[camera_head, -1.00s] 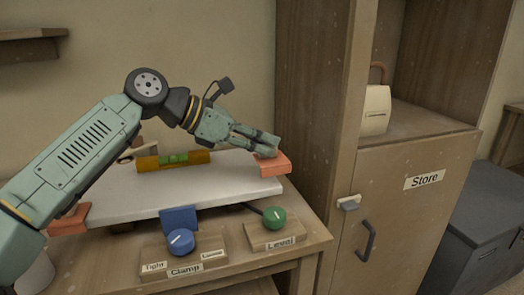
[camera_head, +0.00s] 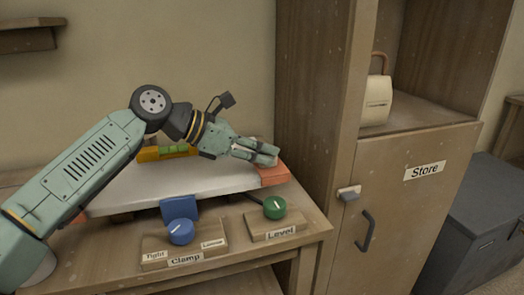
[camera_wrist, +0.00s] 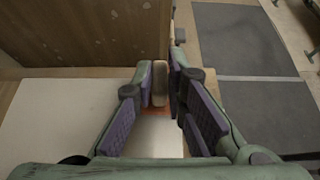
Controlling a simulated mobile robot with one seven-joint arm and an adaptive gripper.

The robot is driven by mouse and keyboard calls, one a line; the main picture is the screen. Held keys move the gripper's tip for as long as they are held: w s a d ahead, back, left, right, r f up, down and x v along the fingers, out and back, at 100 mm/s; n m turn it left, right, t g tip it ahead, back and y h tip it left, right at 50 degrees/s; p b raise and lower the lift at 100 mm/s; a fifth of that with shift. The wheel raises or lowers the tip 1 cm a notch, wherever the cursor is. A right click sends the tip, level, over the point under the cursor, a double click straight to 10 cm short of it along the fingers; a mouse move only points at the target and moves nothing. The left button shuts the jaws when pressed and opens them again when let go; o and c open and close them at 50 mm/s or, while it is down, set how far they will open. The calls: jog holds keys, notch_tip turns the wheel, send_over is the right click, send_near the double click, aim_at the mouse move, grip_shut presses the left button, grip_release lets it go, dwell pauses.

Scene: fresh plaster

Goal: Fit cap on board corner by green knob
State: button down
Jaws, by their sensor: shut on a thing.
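The white board (camera_head: 150,187) lies on the bench, and it also shows in the wrist view (camera_wrist: 45,115). An orange cap (camera_head: 273,175) is at its right corner, above and behind the green knob (camera_head: 274,207).
A yellow level (camera_head: 150,155) lies at the board's back, partly behind my arm. A blue clamp knob (camera_head: 181,232) stands at the front. The wooden store cabinet (camera_head: 415,215) rises close to the right of my gripper.

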jog(key=c, duration=1.6)
grip_release()
jog(key=shift+r+p, duration=0.25)
jog(key=shift+p, duration=0.05)
jog(key=v, duration=1.2)
jog(key=shift+r+b, duration=0.35)
jog(key=shift+b, duration=0.05)
jog(key=shift+d, duration=0.1)
